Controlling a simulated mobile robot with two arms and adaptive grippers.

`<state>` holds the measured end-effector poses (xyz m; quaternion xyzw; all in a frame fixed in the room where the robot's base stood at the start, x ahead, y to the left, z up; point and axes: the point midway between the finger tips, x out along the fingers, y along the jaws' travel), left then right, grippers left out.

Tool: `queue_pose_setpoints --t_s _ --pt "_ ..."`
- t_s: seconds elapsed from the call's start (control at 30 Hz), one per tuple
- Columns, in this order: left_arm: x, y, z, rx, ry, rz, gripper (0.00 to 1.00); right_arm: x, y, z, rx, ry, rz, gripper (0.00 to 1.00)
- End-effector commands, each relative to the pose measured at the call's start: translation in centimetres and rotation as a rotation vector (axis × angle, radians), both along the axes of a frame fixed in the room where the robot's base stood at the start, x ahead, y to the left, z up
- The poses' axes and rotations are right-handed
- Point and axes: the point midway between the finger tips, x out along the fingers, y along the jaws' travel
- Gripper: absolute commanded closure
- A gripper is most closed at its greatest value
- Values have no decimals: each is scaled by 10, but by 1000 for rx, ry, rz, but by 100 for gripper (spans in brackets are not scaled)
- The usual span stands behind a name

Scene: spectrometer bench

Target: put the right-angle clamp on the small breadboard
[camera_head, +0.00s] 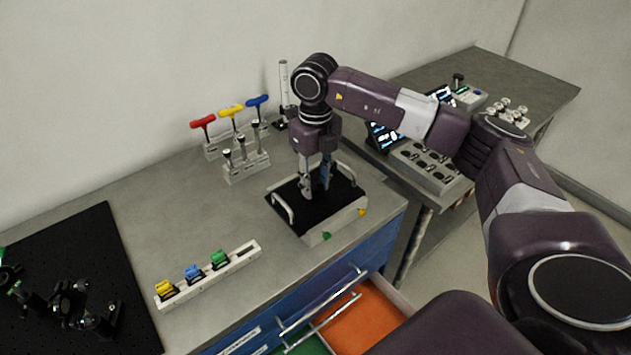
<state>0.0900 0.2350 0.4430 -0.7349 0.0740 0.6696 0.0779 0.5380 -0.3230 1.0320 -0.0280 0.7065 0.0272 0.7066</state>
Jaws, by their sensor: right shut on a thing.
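The small breadboard (342,196) is a black plate with two pale handles at its sides, on a light grey block near the right end of the bench. My right gripper (315,191) points straight down over the middle of this plate. It is shut on a small dark thing, apparently the right-angle clamp, which is mostly hidden between the fingers and hard to tell from the black plate. I cannot tell whether the clamp touches the plate. My left gripper is not in view.
Behind stands a rack (246,166) with red, yellow and blue handled drivers. A pale strip (208,275) holds yellow, blue and green pieces. A large black breadboard (75,255) lies at left. An open drawer (362,322) is below. Bench between is clear.

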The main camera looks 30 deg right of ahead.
Motion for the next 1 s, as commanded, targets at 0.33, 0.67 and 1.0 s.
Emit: queue_pose_setpoints --t_s 0.33,0.67,1.0 --pt "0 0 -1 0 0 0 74 0 0 -2 0 0 0 55" --pt "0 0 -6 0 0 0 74 2 1 15 1 -5 0 55" --pt "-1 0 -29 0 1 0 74 2 1 90 2 -7 1 55"
